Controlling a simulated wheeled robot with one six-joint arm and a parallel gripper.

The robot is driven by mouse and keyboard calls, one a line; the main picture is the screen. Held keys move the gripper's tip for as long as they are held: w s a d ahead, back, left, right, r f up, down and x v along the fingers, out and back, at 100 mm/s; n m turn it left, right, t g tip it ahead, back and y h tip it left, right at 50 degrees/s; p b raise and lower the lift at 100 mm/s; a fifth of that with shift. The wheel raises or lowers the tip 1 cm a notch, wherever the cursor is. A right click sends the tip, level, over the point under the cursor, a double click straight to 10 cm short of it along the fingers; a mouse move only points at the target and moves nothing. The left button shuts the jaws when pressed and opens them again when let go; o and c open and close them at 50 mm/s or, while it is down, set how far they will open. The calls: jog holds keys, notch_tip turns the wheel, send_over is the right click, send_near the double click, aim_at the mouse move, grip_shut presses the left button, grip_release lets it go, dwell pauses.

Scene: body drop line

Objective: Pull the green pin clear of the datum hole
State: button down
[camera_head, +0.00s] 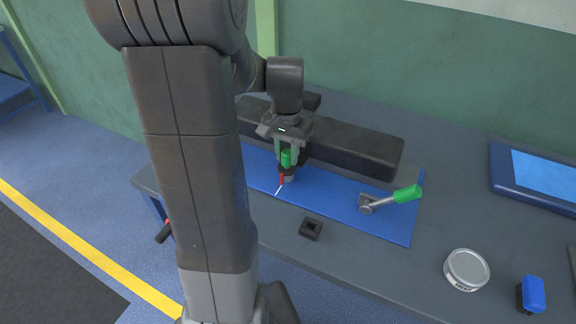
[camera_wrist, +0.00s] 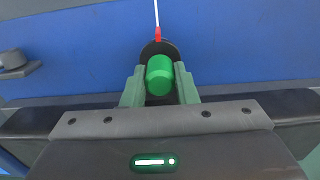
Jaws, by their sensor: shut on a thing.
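The green pin (camera_head: 286,158) stands upright at the blue mat, with a dark round collar under it. In the wrist view the green pin's top (camera_wrist: 159,75) lies between the two jaws. My gripper (camera_head: 287,155) is shut on the green pin from above. In the wrist view my gripper (camera_wrist: 160,88) has one pale green finger on each side of the pin. The dark collar (camera_wrist: 160,48) shows just beyond the pin. The datum hole is hidden, so I cannot tell how deep the pin sits.
A red-tipped white pointer (camera_head: 280,183) lies beside the collar. A long dark beam (camera_head: 350,146) runs behind the blue mat (camera_head: 395,228). A small black block (camera_head: 311,229), a round gauge (camera_head: 466,269) and a blue-framed tablet (camera_head: 500,170) are around.

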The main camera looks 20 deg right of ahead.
jog(key=shift+r+p, duration=0.6)
jog(key=shift+r, duration=0.15)
jog(key=shift+r+p, duration=2.8)
jog(key=shift+r, duration=0.6)
